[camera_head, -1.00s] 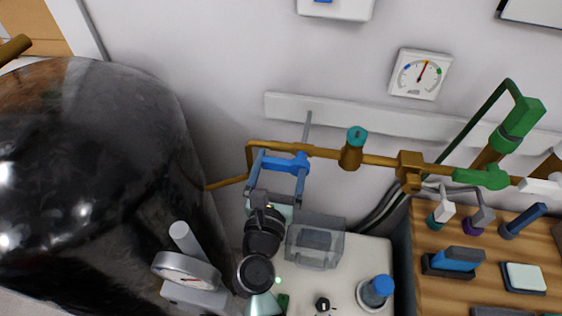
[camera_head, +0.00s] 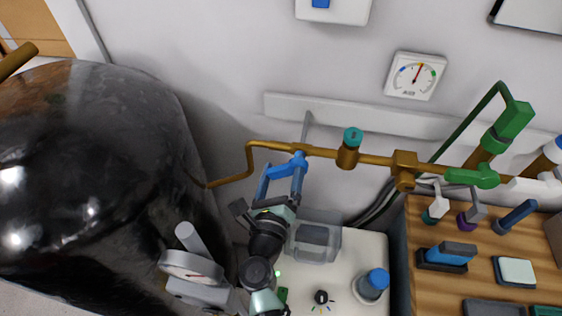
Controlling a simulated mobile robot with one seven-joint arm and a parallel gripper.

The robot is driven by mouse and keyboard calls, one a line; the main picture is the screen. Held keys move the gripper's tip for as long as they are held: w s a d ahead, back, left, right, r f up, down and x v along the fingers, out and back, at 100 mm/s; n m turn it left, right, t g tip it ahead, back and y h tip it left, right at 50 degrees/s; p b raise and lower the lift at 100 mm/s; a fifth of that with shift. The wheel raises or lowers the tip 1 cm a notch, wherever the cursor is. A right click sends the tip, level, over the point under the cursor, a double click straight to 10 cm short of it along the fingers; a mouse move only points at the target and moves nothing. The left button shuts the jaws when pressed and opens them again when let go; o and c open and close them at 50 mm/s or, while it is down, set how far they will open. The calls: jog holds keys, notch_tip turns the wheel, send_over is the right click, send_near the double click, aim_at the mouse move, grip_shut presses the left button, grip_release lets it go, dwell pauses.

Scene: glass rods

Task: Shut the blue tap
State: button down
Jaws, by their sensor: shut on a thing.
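The blue tap (camera_head: 286,168) sits on the brass pipe (camera_head: 377,159), left of a brass fitting with a teal top (camera_head: 348,147). Its blue lever slants down and left from the pipe. My gripper (camera_head: 284,172) reaches up from below with its two long blue-grey fingers on either side of the lever, shut on it. The fingers partly hide the lever, so the exact contact is hard to see.
A big glossy black tank (camera_head: 90,170) fills the left, with a round gauge (camera_head: 190,267) beside my arm. A clear box (camera_head: 316,240) and a blue-capped container (camera_head: 373,284) stand on the white top. A green tap (camera_head: 475,177) is farther right.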

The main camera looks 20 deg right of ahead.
jog(key=n, duration=0.2)
jog(key=f+n+p, duration=0.1)
jog(key=d+n, duration=0.1)
jog(key=n, duration=0.1)
jog(key=shift+s+f+n+p, duration=0.15)
jog(key=shift+s+n+p, duration=0.15)
jog(key=shift+s+p, duration=0.1)
jog(key=n, duration=0.1)
jog(key=d+n+p, duration=0.1)
jog(key=n, duration=0.1)
jog(key=s+n, duration=0.1)
jog(key=n, duration=0.1)
jog(key=shift+d+f+p, duration=0.2)
jog(key=shift+f+p, duration=0.1)
jog(key=shift+p, duration=0.05)
jog(key=shift+n, duration=0.3)
grip_release()
jog(key=v, duration=0.7)
jog(key=shift+s, duration=0.25)
jog(key=shift+a, duration=0.1)
